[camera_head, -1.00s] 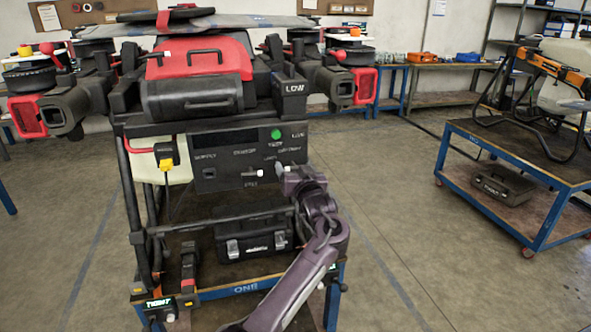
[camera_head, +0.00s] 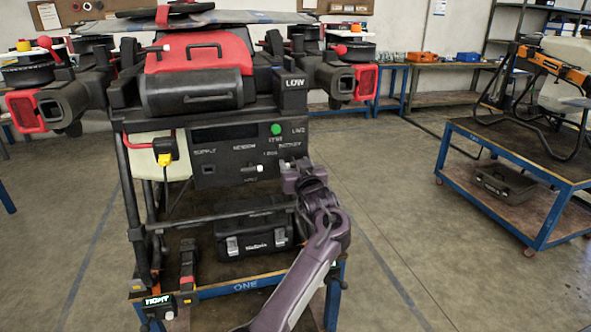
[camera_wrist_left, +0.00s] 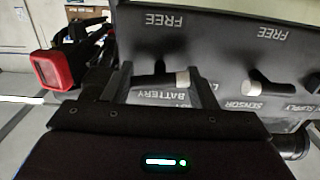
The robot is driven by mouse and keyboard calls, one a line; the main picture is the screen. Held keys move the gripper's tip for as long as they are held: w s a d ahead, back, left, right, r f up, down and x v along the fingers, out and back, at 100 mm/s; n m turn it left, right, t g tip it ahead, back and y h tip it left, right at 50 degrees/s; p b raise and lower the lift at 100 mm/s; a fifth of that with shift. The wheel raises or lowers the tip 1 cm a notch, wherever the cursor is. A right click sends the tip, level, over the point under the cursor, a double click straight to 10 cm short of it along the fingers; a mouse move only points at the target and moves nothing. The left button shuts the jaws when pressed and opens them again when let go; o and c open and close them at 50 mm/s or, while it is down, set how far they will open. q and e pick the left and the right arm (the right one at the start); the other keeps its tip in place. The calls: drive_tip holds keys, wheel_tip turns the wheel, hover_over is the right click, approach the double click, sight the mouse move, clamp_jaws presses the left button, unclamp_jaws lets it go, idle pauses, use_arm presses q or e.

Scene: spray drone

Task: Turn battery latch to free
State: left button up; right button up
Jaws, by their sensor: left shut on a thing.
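The battery latch (camera_wrist_left: 158,80) is a short dark lever with a pale tip, on a dark panel (camera_wrist_left: 215,50). In the left wrist view the panel's lettering is upside down, with BATTERY beside this latch and FREE at the top. The lever lies roughly sideways between the fingers of my left gripper (camera_wrist_left: 163,85), which is shut on it. In the head view my left gripper (camera_head: 302,172) is at the right end of the drone's control panel (camera_head: 225,170) and hides the latch there. My right gripper is not in view.
A second pale-tipped latch (camera_wrist_left: 268,88), by the SENSOR label, is close beside the gripper. A green button (camera_head: 276,129) is above it. A black case (camera_head: 253,238) sits on the blue-framed cart below. Open floor lies to the right.

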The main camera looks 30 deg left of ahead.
use_arm(q)
drive_tip(key=n+b, duration=0.4)
drive_tip(key=n, duration=0.1)
drive_tip(key=shift+d+f+n, duration=0.1)
drive_tip(key=shift+f+n, duration=0.1)
drive_tip(key=shift+n, duration=0.1)
drive_tip(key=n+b, duration=0.4)
drive_tip(key=n, duration=0.1)
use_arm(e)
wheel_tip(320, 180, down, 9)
use_arm(q)
drive_tip(key=n+b, duration=0.2)
drive_tip(key=shift+r+n, duration=0.1)
drive_tip(key=shift+n, duration=0.3)
drive_tip(key=shift+n+b, duration=0.35)
drive_tip(key=shift+n, duration=0.25)
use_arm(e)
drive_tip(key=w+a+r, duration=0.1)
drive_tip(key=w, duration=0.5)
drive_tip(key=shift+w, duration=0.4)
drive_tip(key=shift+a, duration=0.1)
use_arm(q)
drive_tip(key=o, duration=0.9)
drive_tip(key=shift+r, duration=0.1)
drive_tip(key=shift+o, duration=0.2)
